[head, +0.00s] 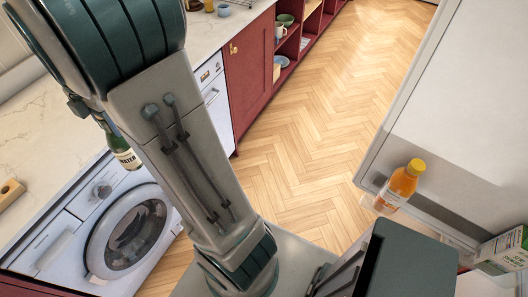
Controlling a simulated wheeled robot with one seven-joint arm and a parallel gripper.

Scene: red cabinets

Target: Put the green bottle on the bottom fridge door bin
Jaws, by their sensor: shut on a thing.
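The open fridge door (440,120) stands at right. A bin (378,205) on its inner side holds a bottle of orange liquid (401,183). I cannot tell from this view whether that bin is the bottom one.
A carton (503,250) stands at the lower right by the door. The washing machine (70,245) is under the left counter (55,125). Red cabinets (249,75) line the back. The wooden floor (310,140) between is clear. My arm blocks the middle left.

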